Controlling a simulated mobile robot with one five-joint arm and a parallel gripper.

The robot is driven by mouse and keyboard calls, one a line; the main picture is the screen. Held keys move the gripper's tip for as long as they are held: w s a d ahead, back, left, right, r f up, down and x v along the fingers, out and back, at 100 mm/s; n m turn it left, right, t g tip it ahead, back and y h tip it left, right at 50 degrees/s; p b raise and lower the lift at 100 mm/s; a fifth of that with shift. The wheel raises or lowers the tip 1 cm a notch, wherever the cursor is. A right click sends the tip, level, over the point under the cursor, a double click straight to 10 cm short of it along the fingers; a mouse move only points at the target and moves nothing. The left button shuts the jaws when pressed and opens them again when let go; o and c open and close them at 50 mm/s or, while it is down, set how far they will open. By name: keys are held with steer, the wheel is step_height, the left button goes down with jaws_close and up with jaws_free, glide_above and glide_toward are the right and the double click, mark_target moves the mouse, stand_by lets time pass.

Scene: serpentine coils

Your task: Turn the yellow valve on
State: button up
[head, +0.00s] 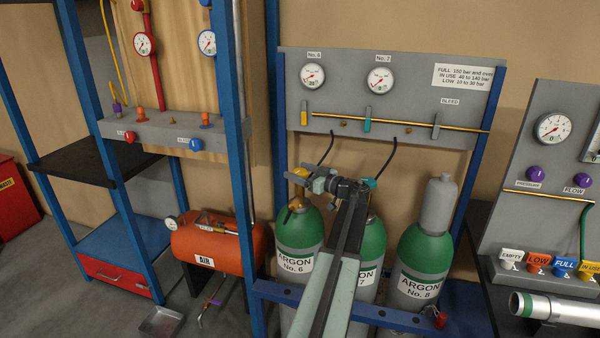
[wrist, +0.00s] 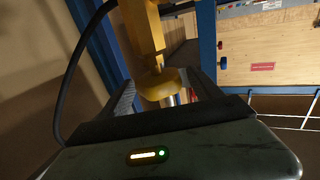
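A yellow valve (head: 300,173) sits on top of the green and grey cylinder labelled ARGON No. 6 (head: 299,232). In the wrist view its yellow body (wrist: 143,28) comes down from the top and ends in a rounded yellow knob (wrist: 163,84). My gripper (head: 311,181) is at the valve, reaching it from the right in the head view. In the wrist view my gripper (wrist: 166,98) has one dark finger on each side of the knob. A gap shows between the knob and the right finger; contact on the left cannot be told.
Cylinders No. 7 (head: 367,270) and No. 8 (head: 424,262) stand to the right, behind a blue rail (head: 400,319). Black hoses run up to the grey gauge panel (head: 420,75). A blue post (head: 236,130) and an orange air tank (head: 213,243) stand left.

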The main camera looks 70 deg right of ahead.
mark_target(307, 174)
steer(key=v, duration=0.7)
steer(key=shift+s+a, duration=0.1)
steer(key=shift+s, duration=0.3)
